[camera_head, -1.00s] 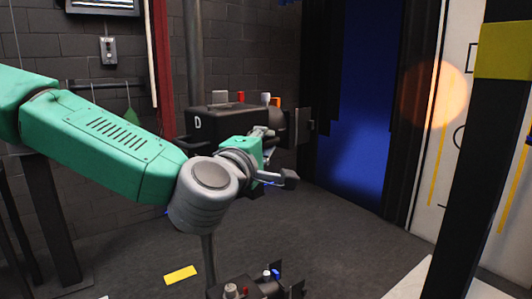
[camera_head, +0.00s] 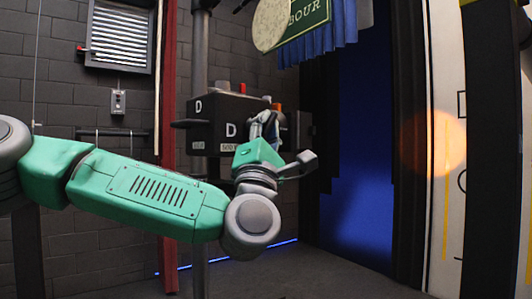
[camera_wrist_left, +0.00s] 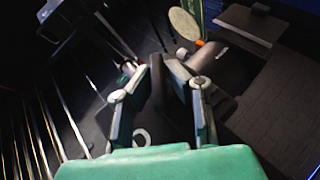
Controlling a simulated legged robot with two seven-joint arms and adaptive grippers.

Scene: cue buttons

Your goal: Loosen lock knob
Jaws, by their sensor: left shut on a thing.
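A black lamp housing (camera_head: 235,108) marked "D" is on an upright pole in the middle of the head view. My left gripper (camera_head: 264,124) reaches up to its right front side. In the left wrist view the two fingers (camera_wrist_left: 162,72) of this gripper close in on a small dark part, taken as the lock knob. That part is mostly hidden between the fingertips, and its shape and turn cannot be made out. Grey cylindrical parts lie just beyond the fingers. My right gripper is not in view.
A red post (camera_head: 167,70) and a wall switch (camera_head: 118,102) are behind on the left. A green sign (camera_head: 305,18) with blue fringe hangs above right. A blue curtain (camera_head: 362,150) and dark drapes are at right. The floor below the lamp looks clear.

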